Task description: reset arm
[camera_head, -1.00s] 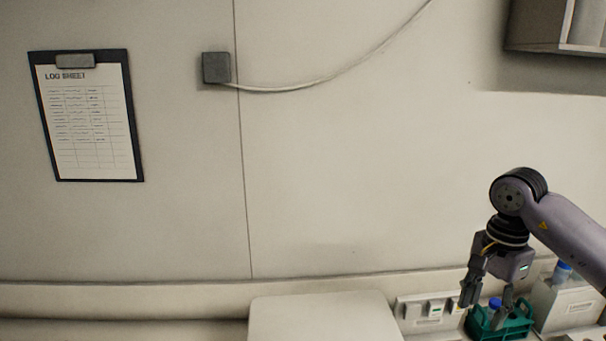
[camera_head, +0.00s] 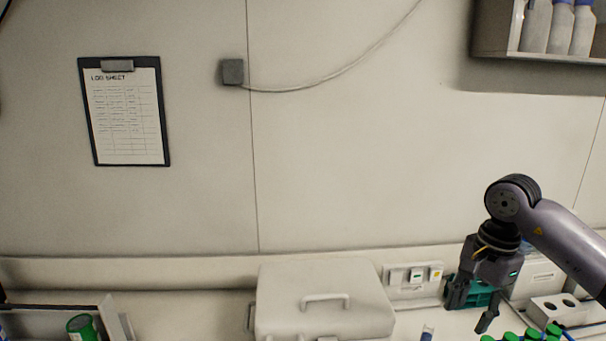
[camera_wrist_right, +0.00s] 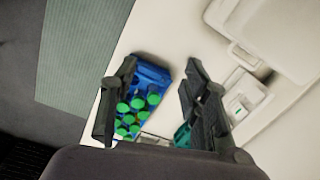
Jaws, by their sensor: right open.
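My right gripper (camera_head: 471,308) is in the lower right of the head view, at the end of my arm coming in from the right. Its two dark fingers point down over the bench, spread apart, with nothing between them in that view. In the right wrist view the open fingers (camera_wrist_right: 160,72) frame a blue rack (camera_wrist_right: 152,72) of several green-capped tubes on the bench below. No contact with the rack shows. My left gripper is not in view.
A white lidded box (camera_head: 280,320) stands left of the gripper. A teal rack (camera_head: 450,288) shows behind it, and a white block with holes (camera_head: 545,313) to its right. Bottles stand on a wall shelf (camera_head: 530,55). A clipboard (camera_head: 128,150) hangs on the wall.

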